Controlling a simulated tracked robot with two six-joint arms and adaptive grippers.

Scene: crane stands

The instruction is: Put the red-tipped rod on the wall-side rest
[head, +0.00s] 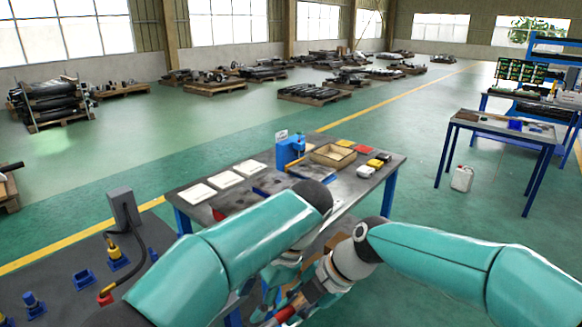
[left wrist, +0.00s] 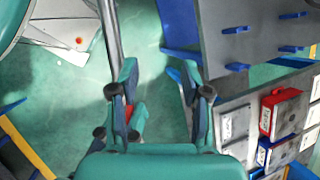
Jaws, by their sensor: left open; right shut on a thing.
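A thin grey rod (left wrist: 109,35) comes down from the top of the left wrist view and passes behind the left-hand finger of my left gripper (left wrist: 160,75). A red patch (left wrist: 130,113) shows behind that finger; it may be the rod's tip. My left gripper is open, and its fingers stand apart with floor visible between them. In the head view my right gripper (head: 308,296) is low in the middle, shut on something. A red piece (head: 288,312) shows beside it, partly hidden. I cannot tell which part is the wall-side rest.
A dark table (head: 395,160) with blue legs holds papers, a wooden tray (head: 333,155) and a blue device (head: 290,149). In the left wrist view a grey panel (left wrist: 265,35) carries several blue pegs, near a red box (left wrist: 285,110). Blue fixtures (head: 84,279) stand at lower left.

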